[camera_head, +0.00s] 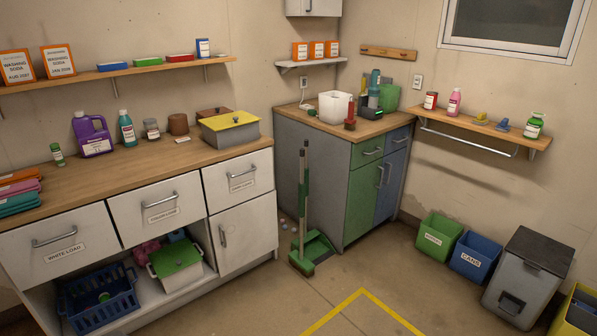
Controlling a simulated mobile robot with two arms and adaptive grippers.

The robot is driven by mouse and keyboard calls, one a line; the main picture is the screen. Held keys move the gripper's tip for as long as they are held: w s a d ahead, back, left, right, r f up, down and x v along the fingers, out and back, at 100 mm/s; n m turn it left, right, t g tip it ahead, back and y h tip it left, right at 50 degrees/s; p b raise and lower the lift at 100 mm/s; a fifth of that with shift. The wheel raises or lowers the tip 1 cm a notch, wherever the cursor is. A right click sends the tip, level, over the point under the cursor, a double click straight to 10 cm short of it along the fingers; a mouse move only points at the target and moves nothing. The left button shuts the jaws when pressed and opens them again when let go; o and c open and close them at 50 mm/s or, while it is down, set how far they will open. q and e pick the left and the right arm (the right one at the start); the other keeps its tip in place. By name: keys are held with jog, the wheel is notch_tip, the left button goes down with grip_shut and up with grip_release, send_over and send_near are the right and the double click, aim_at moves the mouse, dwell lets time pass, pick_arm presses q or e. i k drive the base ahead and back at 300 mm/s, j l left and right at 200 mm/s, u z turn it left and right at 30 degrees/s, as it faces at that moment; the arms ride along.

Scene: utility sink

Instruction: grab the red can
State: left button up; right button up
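A small red can (431,100) with a pale label and a dark top stands upright at the left end of the wooden wall shelf (475,125) on the right. A pink bottle (454,102) stands just to its right, apart from it. Nothing covers the can from this view. Neither of my grippers shows in the head view.
A towel rail (468,139) runs under the shelf. Below are a green bin (438,237), a blue bin (474,256) and a grey lidded bin (525,278). A cabinet (345,185) stands left of the shelf. The floor by the yellow line (362,292) is clear.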

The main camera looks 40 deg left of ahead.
aim_at(431, 97)
jog(key=i+j+u, duration=0.15)
jog(key=i+u, duration=1.05)
jog(key=i+l, duration=0.4)
jog(key=i, duration=0.2)
